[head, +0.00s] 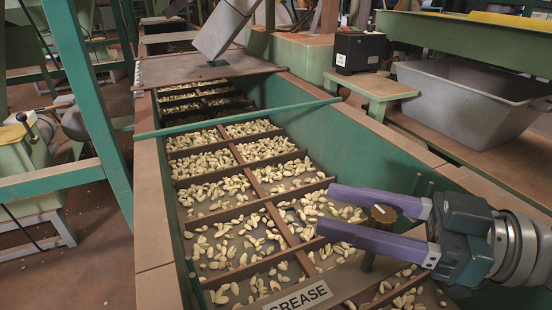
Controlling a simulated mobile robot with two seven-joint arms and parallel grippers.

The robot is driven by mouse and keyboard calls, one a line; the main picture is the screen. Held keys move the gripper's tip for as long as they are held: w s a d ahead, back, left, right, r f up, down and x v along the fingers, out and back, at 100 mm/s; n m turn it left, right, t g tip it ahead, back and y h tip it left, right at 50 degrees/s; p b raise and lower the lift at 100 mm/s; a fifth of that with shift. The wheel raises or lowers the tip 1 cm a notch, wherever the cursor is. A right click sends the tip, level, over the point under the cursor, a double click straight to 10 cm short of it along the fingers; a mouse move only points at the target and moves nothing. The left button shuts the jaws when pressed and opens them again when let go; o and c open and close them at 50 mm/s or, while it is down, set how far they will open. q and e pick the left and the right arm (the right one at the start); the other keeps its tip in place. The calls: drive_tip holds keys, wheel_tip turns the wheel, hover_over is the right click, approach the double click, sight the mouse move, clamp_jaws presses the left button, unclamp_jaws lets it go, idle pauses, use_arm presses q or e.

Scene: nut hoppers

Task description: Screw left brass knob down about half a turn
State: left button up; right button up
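A dark brownish round knob (382,214) with a white mark on its top stands near the near right end of the hopper. My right gripper (327,211) comes in from the right with its two purple fingers on either side of this knob. The fingertips reach past the knob to the left. The knob about fills the gap, but I cannot tell whether the fingers press on it. A dark post (368,262) shows below the near finger. The fingers hide the lower part of the knob. My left gripper is not in view.
The green hopper (310,130) has brown dividers and many pale nuts in its compartments. A board with a "GREASE" label (298,299) crosses its near end. A green bar (240,117) spans it farther back. A grey bin (470,98) stands at the right.

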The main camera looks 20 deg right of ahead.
clamp_jaws()
idle(0.4)
drive_tip(key=shift+w+d+m+t+h+p, duration=0.2)
drive_tip(key=shift+d+m+t+h+p, duration=0.15)
drive_tip(key=shift+m+t+h+p, duration=1.4)
drive_tip(key=shift+w+d+m+t+h+p, duration=0.15)
drive_tip(key=shift+d+m+t+h+p, duration=0.4)
drive_tip(key=shift+m+h, duration=1.4)
drive_tip(key=shift+w+d+m+t+h+p, duration=0.2)
drive_tip(key=shift+m+t+h+p, duration=0.95)
drive_tip(key=shift+h, duration=1.55)
drive_tip(key=shift+g, duration=0.25)
drive_tip(key=shift+o, duration=1)
unclamp_jaws()
